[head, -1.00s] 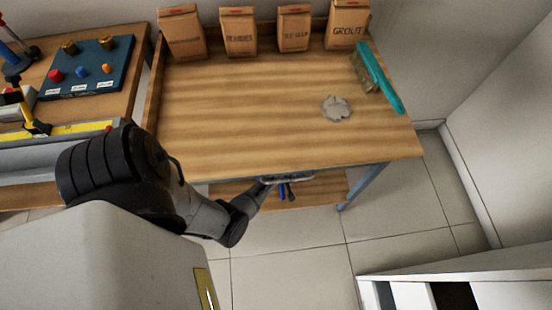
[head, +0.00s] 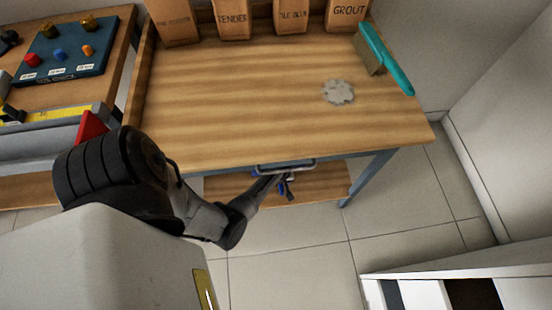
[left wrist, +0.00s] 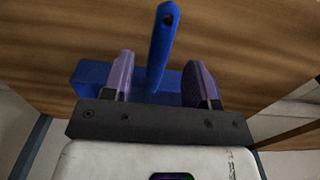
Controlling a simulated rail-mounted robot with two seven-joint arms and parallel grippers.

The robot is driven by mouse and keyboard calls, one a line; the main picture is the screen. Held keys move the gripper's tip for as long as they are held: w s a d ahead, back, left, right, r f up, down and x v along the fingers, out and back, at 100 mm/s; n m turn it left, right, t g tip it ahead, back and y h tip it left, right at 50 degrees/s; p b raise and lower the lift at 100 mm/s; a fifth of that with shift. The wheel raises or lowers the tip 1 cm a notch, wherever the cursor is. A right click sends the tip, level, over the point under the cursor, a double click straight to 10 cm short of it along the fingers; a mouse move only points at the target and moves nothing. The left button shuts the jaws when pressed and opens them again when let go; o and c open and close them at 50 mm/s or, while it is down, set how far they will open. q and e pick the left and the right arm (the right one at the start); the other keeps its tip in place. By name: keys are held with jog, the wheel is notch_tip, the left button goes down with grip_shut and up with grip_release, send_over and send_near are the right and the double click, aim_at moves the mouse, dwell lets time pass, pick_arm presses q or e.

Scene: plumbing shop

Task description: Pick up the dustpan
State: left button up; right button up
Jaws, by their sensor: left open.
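The blue dustpan (left wrist: 100,78) shows in the left wrist view against a wooden surface, its handle (left wrist: 161,40) standing up between the fingers. My left gripper (left wrist: 160,72) is open, one finger on each side of the handle, with visible gaps. Whether the fingers touch the pan behind is unclear. In the head view my left arm reaches to the bench's front edge, and my left gripper (head: 286,184) is small and partly hidden there above the lower shelf. Small blue parts show beside it, too small to tell apart. My right gripper is not in view.
The wooden bench (head: 230,120) holds a teal brush (head: 385,58), a grey dust patch (head: 338,92) and paper bags (head: 290,15) along the back. A lower shelf (head: 325,182) lies beneath. A blue board (head: 65,48) with fittings is on the left bench. Floor (head: 290,270) in front is clear.

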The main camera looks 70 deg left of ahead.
pick_arm(q)
jog(key=shift+f+b, duration=0.7)
jog(key=shift+f, duration=0.9)
jog(key=shift+c, duration=0.2)
grip_shut()
jog(key=shift+r, duration=0.1)
